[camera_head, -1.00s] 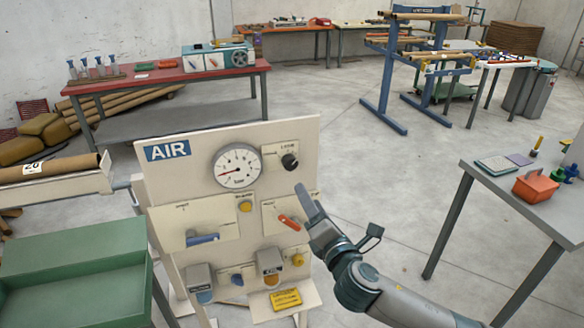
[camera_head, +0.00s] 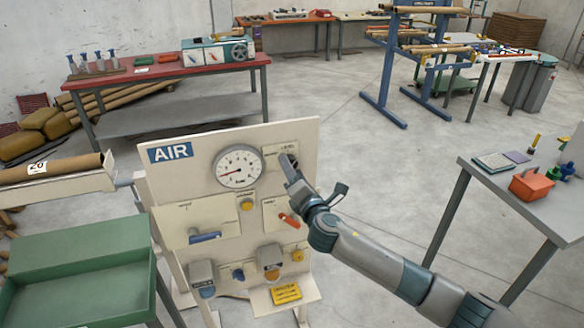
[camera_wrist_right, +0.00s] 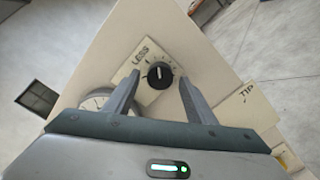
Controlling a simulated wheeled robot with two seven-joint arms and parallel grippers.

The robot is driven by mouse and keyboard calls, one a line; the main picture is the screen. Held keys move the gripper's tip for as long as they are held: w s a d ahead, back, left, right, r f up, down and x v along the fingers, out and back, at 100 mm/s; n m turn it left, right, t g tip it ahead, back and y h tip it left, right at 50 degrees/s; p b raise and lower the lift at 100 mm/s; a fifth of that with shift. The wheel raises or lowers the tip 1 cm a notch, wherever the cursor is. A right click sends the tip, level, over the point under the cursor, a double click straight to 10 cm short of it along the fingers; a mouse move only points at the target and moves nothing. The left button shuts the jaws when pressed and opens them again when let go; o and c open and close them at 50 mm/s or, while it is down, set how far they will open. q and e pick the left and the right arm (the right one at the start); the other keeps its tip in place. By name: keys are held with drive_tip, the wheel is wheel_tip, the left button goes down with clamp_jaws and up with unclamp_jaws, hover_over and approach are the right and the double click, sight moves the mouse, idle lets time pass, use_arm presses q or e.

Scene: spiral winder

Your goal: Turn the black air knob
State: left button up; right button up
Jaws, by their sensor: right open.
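The black air knob (camera_wrist_right: 160,74) sits on a small cream plate marked "LESS" on the AIR panel (camera_head: 198,180). In the right wrist view it lies between the two fingers, a little beyond their tips, and its white pointer line shows. My right gripper (camera_wrist_right: 156,84) is open and empty. In the head view the right gripper (camera_head: 290,162) is in front of the knob's plate at the panel's upper right and hides most of the knob. Whether the fingers touch the panel cannot be told. My left gripper is not in view.
A round pressure gauge (camera_head: 238,167) is left of the knob. An orange lever (camera_head: 289,220), a blue lever (camera_head: 205,237) and yellow knobs sit lower on the panel. A green tray (camera_head: 85,262) stands left, a grey table (camera_head: 520,215) right. The floor between is clear.

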drive_tip(key=shift+w+a, duration=0.1)
drive_tip(key=shift+w, duration=0.15)
drive_tip(key=c, duration=1)
drive_tip(key=shift+c, duration=0.2)
